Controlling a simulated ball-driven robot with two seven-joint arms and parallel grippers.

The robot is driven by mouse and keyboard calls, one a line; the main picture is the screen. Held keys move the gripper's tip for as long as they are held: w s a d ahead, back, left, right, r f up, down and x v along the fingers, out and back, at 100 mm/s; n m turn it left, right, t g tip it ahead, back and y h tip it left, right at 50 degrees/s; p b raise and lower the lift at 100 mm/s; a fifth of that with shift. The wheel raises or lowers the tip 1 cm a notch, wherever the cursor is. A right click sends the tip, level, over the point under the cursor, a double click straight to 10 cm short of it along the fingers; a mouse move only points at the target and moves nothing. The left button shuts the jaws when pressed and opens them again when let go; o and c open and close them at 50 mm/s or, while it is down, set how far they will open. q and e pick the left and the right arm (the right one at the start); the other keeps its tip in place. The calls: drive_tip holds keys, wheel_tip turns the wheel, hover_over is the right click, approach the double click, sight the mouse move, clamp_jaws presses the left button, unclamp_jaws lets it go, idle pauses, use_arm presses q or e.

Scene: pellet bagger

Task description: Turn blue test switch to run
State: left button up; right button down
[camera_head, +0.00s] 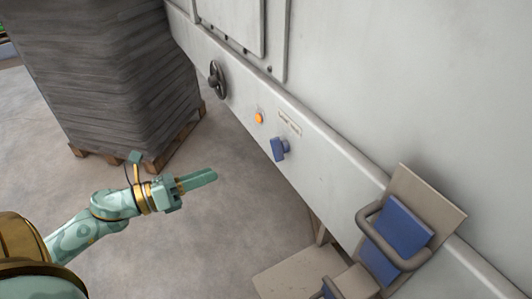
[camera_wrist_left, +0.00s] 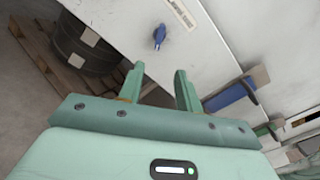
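The blue switch (camera_head: 278,148) is a small blue knob on the pale sloping machine panel, below a printed label. It also shows in the left wrist view (camera_wrist_left: 159,37), above and beyond the fingertips. My left gripper (camera_head: 210,176) is over the floor, left of the switch and apart from it, pointing toward the panel. In the left wrist view its two fingers (camera_wrist_left: 159,70) stand apart with nothing between them. The label's text is too small to read. My right gripper is in neither view.
An orange button (camera_head: 259,118) and a dark handwheel (camera_head: 217,80) sit further up the panel. A bracket with a blue pad (camera_head: 405,228) juts out at lower right. A tall grey stack (camera_head: 105,70) stands on a wooden pallet (camera_head: 170,147) at left. The floor between is clear.

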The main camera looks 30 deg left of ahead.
use_arm(q)
approach(273, 152)
drive_tip(key=shift+m, duration=0.3)
drive_tip(key=x, duration=0.8)
drive_tip(key=shift+w+b, duration=0.35)
drive_tip(key=shift+b, duration=0.05)
drive_tip(key=shift+c, duration=0.3)
clamp_jaws()
